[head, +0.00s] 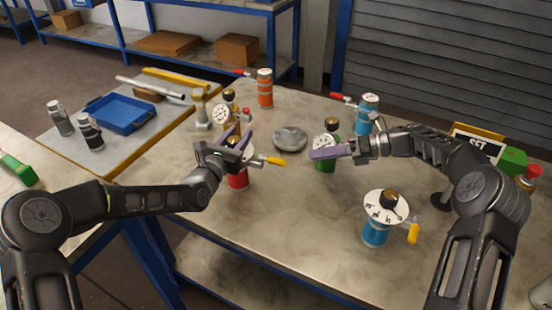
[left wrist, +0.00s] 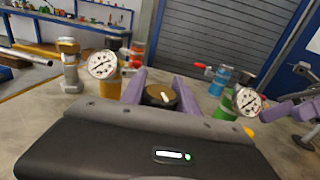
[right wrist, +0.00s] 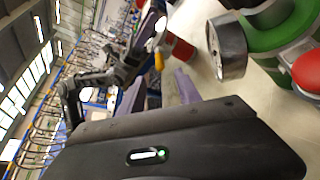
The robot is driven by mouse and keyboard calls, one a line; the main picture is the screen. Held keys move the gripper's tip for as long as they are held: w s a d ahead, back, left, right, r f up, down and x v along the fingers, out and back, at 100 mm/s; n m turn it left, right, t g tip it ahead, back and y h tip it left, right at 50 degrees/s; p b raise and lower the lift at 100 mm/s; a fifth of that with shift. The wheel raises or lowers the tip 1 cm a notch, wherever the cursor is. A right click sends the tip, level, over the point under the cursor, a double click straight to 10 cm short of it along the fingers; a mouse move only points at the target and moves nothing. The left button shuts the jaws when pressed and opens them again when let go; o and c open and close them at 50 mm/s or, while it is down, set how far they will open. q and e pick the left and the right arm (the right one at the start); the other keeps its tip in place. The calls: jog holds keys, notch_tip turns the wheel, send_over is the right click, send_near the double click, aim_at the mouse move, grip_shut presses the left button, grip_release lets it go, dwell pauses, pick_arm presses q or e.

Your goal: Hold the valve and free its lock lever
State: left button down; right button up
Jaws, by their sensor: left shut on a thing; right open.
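A red valve (head: 237,180) with a yellow lock lever (head: 273,161) stands upright on the table, left of centre. My left gripper (head: 236,145) is shut on its upper part from above. In the left wrist view the valve's dark knob (left wrist: 160,95) sits between the fingers. The lever sticks out to the right of the gripper. My right gripper (head: 314,154) is open and empty, its fingers pointing left towards the lever, with a gap between. In the right wrist view the yellow lever (right wrist: 159,61) and part of the red body (right wrist: 180,51) show beyond the fingers.
A green gauge valve (head: 325,165) stands close behind the right fingers. A blue valve (head: 376,233) with a white dial stands in front. A grey disc (head: 290,139), an orange valve (head: 265,90) and another blue valve (head: 366,120) are further back. The front middle of the table is clear.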

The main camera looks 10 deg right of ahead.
pick_arm(q)
jog(key=c, duration=0.8)
grip_release()
jog(key=shift+c, duration=0.2)
jog(key=v, duration=1.2)
